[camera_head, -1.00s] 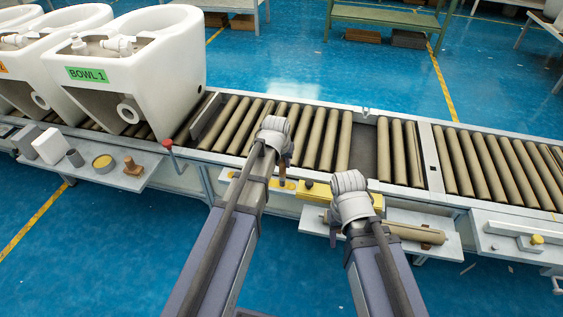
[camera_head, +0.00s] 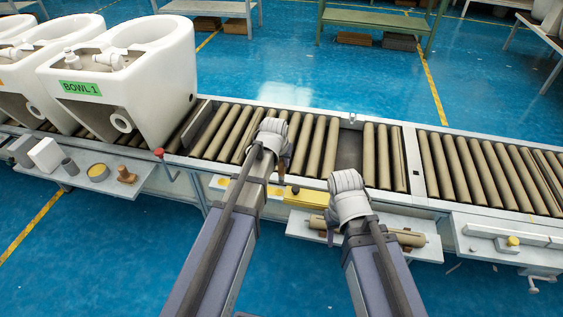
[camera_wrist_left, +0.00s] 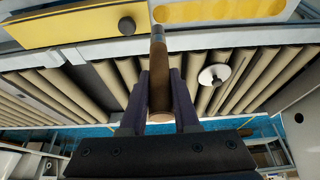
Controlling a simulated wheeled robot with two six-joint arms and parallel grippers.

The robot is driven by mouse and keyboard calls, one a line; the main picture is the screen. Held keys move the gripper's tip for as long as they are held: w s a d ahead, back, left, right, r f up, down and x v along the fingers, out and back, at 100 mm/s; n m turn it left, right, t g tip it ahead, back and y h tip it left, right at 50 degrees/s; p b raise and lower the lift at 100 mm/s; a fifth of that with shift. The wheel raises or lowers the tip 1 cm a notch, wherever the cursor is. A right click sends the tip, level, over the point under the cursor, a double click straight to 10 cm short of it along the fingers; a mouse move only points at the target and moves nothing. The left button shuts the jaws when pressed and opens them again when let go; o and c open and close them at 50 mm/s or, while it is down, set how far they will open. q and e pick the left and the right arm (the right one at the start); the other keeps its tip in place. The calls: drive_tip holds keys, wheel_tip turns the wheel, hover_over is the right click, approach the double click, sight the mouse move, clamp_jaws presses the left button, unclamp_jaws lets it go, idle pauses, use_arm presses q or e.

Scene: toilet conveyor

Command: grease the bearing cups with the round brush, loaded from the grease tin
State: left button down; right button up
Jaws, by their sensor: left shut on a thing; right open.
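My left gripper (camera_head: 281,168) is over the conveyor rollers near the front rail. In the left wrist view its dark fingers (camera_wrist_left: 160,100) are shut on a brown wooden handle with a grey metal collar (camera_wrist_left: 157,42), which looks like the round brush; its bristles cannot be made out. The grease tin (camera_head: 98,171), round with yellow content, stands on the side shelf at the left, far from both grippers. My right gripper (camera_head: 333,232) is open near the front shelf with the loose roller; its fingers are mostly hidden. I cannot make out the bearing cups clearly.
A loose roller (camera_head: 405,238) lies on the front shelf. The conveyor has a gap (camera_head: 349,150) between rollers. Toilet bowls, one marked BOWL 1 (camera_head: 125,85), stand at left. A brown wooden piece (camera_head: 126,175) is beside the tin. A yellow plate with a black knob (camera_wrist_left: 127,26) fronts the conveyor.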

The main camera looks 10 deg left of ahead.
use_arm(q)
drive_tip(key=shift+r+p, duration=1)
drive_tip(key=shift+r, duration=0.4)
drive_tip(key=shift+f, duration=0.15)
